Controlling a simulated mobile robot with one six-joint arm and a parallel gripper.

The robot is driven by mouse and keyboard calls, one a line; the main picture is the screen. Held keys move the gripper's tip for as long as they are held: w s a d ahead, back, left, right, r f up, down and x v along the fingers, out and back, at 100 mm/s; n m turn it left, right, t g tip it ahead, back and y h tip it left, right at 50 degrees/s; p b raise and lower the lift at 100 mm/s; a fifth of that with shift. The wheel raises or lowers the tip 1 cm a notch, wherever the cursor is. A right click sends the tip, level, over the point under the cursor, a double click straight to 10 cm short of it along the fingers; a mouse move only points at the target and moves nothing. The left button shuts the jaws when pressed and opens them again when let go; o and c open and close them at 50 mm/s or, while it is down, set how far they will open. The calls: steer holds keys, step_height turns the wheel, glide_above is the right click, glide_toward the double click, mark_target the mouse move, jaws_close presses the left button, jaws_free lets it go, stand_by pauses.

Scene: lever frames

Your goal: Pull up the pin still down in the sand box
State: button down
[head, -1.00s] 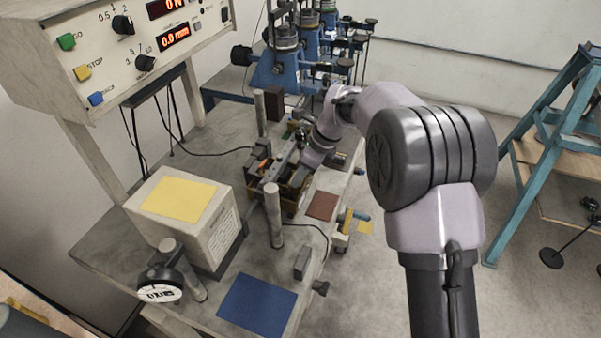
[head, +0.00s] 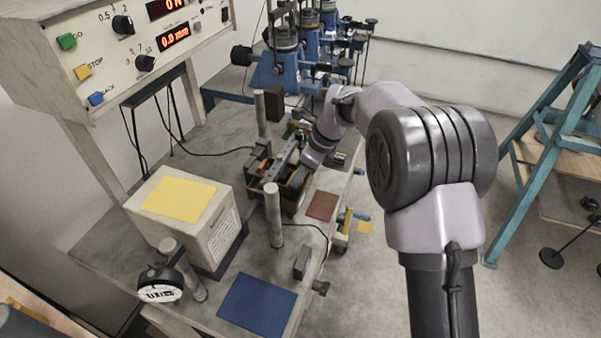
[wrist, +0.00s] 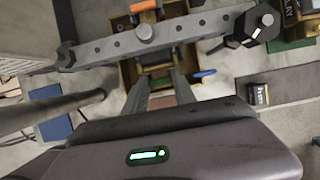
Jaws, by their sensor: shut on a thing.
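The sand box (head: 293,202) is a yellow-brown open box on the bench in the head view, partly under a grey bar and my wrist. In the wrist view its wooden wall (wrist: 127,73) shows below the grey bar (wrist: 190,28). An orange-topped pin (wrist: 143,5) stands beyond the bar at the top edge. My gripper (wrist: 160,72) reaches in below the bar, its two fingers close together. It is shut on a pin, though the grip itself is hard to make out. In the head view my gripper is at the box, its fingertips hidden.
Upright grey posts (head: 273,215) stand close to the box. A white block with a yellow top (head: 180,198), a dial gauge (head: 160,293) and a blue mat (head: 257,303) lie nearer. Blue machines (head: 285,65) stand behind. A blue handle (wrist: 204,73) is right of my fingers.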

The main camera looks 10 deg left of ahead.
steer(key=shift+r+p, duration=0.95)
steer(key=shift+p, duration=0.05)
steer(key=shift+w+f, duration=0.1)
steer(key=shift+w, duration=0.05)
steer(key=c, duration=1)
jaws_free()
steer(key=p+v, duration=0.4)
steer(key=v, duration=1.3)
steer(key=shift+r, duration=0.25)
